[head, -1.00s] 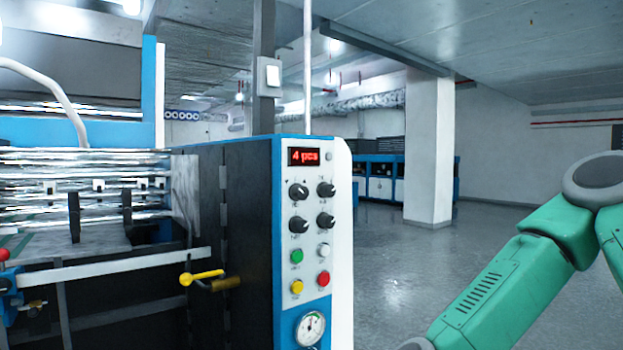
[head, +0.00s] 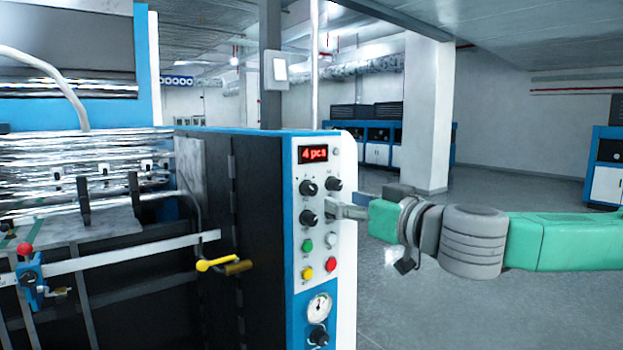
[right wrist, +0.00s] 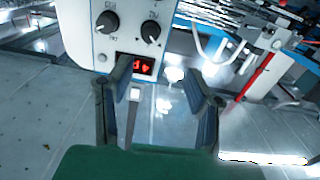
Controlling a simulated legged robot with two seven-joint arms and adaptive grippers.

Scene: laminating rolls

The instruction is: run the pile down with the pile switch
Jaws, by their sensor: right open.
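The upper left knob (head: 309,187), upper right knob (head: 333,184) and lower left knob (head: 309,217) show; the lower right knob is hidden behind my right gripper (head: 346,210). Labels are too small to tell which is the pile switch. My right gripper is open and empty at the panel's right edge. In the right wrist view its fingers (right wrist: 160,82) stand apart, with the display (right wrist: 135,65) and two knobs beyond. My left gripper is out of view.
Below the knobs are green (head: 307,245), white (head: 331,240), yellow (head: 307,274) and red (head: 331,264) buttons and a gauge (head: 319,307). A yellow-handled lever (head: 216,264) sticks out left of the panel. The floor (head: 440,310) to the right is clear.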

